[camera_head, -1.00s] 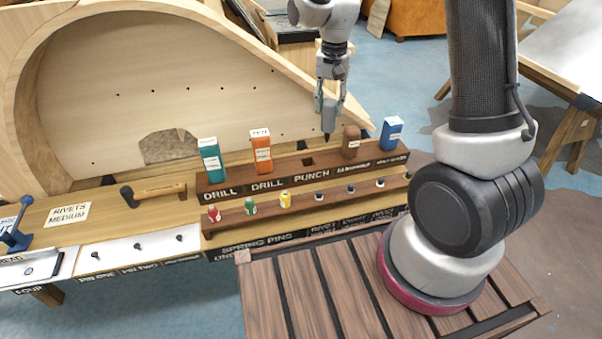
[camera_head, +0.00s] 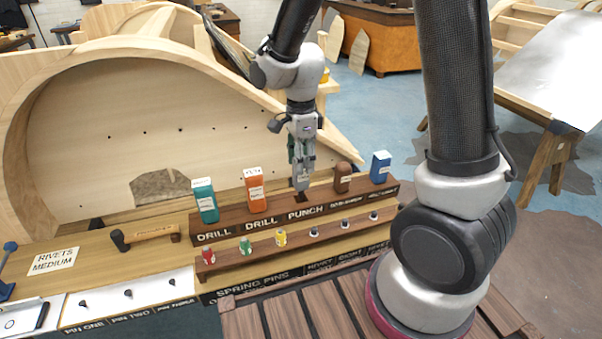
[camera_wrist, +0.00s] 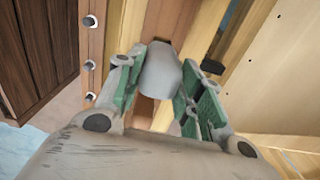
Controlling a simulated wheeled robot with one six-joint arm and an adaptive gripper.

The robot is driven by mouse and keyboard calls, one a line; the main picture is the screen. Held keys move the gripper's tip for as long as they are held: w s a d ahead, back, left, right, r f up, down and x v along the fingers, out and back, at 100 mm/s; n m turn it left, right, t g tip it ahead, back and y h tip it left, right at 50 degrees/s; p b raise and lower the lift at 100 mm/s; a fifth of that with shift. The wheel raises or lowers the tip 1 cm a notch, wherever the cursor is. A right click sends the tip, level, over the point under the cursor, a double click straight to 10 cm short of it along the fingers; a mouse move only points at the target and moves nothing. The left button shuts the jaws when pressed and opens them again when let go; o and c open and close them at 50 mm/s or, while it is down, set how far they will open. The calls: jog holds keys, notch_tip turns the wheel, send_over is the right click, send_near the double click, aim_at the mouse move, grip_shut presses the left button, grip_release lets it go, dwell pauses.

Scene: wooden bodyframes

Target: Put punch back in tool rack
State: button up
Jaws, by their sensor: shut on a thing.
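My gripper (camera_head: 302,168) is shut on the grey punch (camera_head: 301,181). It holds the punch close to upright over the brown tool rack (camera_head: 325,197), at the dark slot (camera_head: 302,197) above the PUNCH label. Whether the punch's tip is inside the slot or just above it, I cannot tell. In the wrist view the punch (camera_wrist: 160,72) shows as a rounded grey body between my green-padded fingers, and its lower end is hidden. The right finger appears slightly apart from it in this view.
The teal drill box (camera_head: 205,200) and orange drill box (camera_head: 254,190) stand left of the slot. A brown tool (camera_head: 342,178) and blue box (camera_head: 380,167) stand right. Small coloured bottles line the lower front step. A hammer (camera_head: 146,235) lies left.

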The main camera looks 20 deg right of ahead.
aim_at(301, 180)
jog(key=shift+f, duration=1.8)
jog(key=shift+f, duration=0.15)
jog(key=o, duration=1.2)
jog(key=shift+o, duration=0.2)
